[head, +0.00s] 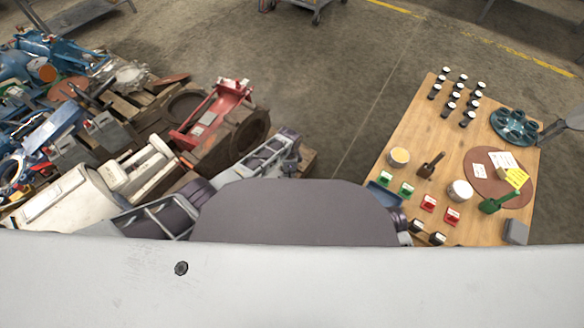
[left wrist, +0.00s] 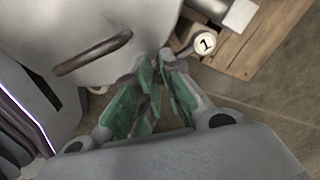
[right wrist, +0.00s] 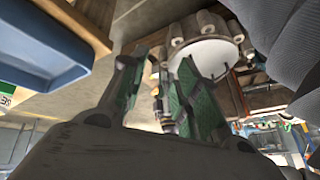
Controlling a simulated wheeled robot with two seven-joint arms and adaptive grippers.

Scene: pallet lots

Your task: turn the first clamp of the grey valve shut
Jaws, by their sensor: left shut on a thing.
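The grey valve (left wrist: 85,35) fills the upper left of the left wrist view as a large pale body with a dark, slotted handle-like bar. A round white marker with the number 1 (left wrist: 205,43) sits at its right side, by the first clamp. My left gripper (left wrist: 163,62) has its green-padded fingertips close together on the clamp beside this marker; the fingers hide most of it. In the head view my left arm reaches over the pallet, and its fingertips are hard to make out. My right gripper (right wrist: 160,85) is open and empty, its green pads apart.
A wooden table (head: 430,130) at the right of the head view carries small coloured blocks, dark cylinders and a blue flanged part (head: 515,126). A blue tray (right wrist: 50,50) is close beside my right gripper. Blue, red and white valve parts crowd the left. Floor between is clear.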

